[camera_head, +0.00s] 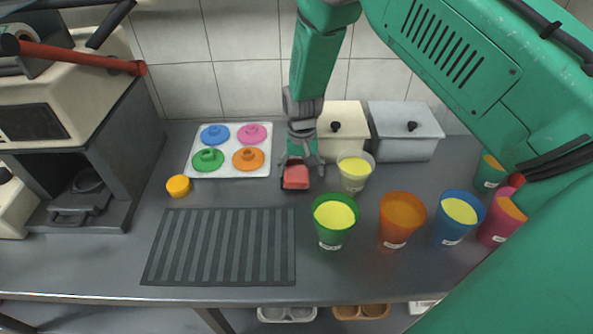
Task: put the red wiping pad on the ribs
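The red wiping pad (295,177) is a small red block with a dark lower edge, just behind the ribbed mat's right end. My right gripper (302,163) points down from above, directly over and behind the pad. Its fingers look spread, one near the pad's left edge and the other off to its right. Contact with the pad is hard to make out. The ribs are on a dark grey ribbed mat (222,247) lying flat on the counter, front left of the pad, with nothing on it. My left gripper is not in view.
Green (333,238), orange (396,240) and blue (448,235) cups stand right. A clear cup (353,183) is close beside the gripper. The press (70,110) fills the left.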

